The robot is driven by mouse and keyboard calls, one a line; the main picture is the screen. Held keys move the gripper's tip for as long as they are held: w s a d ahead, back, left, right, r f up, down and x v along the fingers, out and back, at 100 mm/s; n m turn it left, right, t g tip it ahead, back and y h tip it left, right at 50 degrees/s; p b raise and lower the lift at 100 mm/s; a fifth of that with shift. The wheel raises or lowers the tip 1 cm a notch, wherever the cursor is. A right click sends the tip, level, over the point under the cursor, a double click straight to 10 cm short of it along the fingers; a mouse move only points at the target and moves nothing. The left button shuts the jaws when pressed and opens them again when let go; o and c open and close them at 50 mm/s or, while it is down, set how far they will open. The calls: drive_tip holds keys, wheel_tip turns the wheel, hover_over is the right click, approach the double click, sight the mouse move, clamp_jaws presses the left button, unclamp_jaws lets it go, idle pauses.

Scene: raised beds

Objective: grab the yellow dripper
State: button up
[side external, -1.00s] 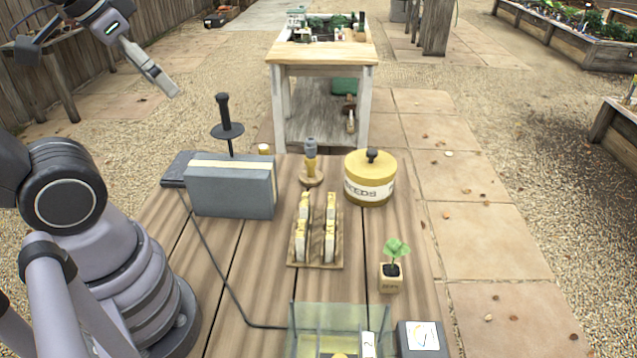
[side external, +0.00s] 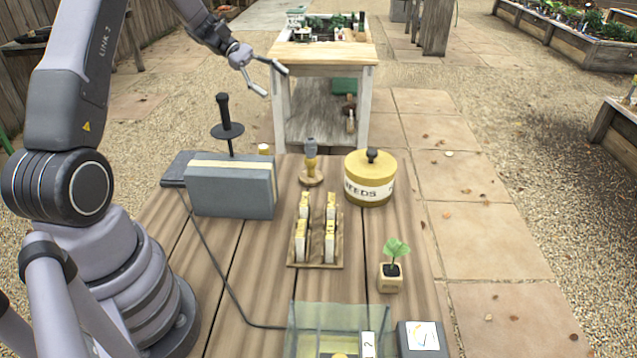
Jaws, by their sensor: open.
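A small upright object with a yellow body and grey top (side external: 311,163) stands on a round wooden base behind the wooden rack. It may be the yellow dripper, but I cannot tell for sure. A yellow thing (side external: 339,355) also shows low inside the clear bin (side external: 308,318), cut off by the bottom edge of the picture. My gripper (side external: 276,83) is open and empty. It is in the air at the upper middle, above and left of the upright yellow object in the picture and apart from it.
A grey box (side external: 232,193) with a cable stands at left, with a black-handled tool (side external: 226,130) upright behind it. A yellow seed jar (side external: 370,182), a rack (side external: 318,265) of packets, a potted seedling (side external: 391,278) and a grey box with a white label (side external: 421,341) share the wooden table.

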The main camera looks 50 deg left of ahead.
drive_tip(key=a+f+n+t, duration=0.3)
drive_tip(key=a+f, duration=0.3)
drive_tip(key=f, duration=0.2)
drive_tip(key=a+f+n+t, duration=0.3)
drive_tip(key=a+f, duration=0.3)
drive_tip(key=f, duration=0.2)
drive_tip(key=a+f+n+t, duration=0.4)
drive_tip(key=a+f+n, duration=0.1)
drive_tip(key=a+f, duration=0.1)
drive_tip(key=shift+s+f+y, duration=0.15)
drive_tip(key=shift+s+f, duration=0.05)
drive_tip(key=shift+f, duration=0.25)
drive_tip(key=shift+s+f+y, duration=0.15)
drive_tip(key=shift+s+f, duration=0.05)
drive_tip(key=shift+f, duration=0.25)
drive_tip(key=shift+d+f, duration=0.1)
drive_tip(key=shift+f, duration=0.7)
drive_tip(key=x, duration=0.5)
drive_tip(key=shift+f, duration=0.1)
drive_tip(key=shift+c, duration=0.4)
drive_tip(key=c, duration=1)
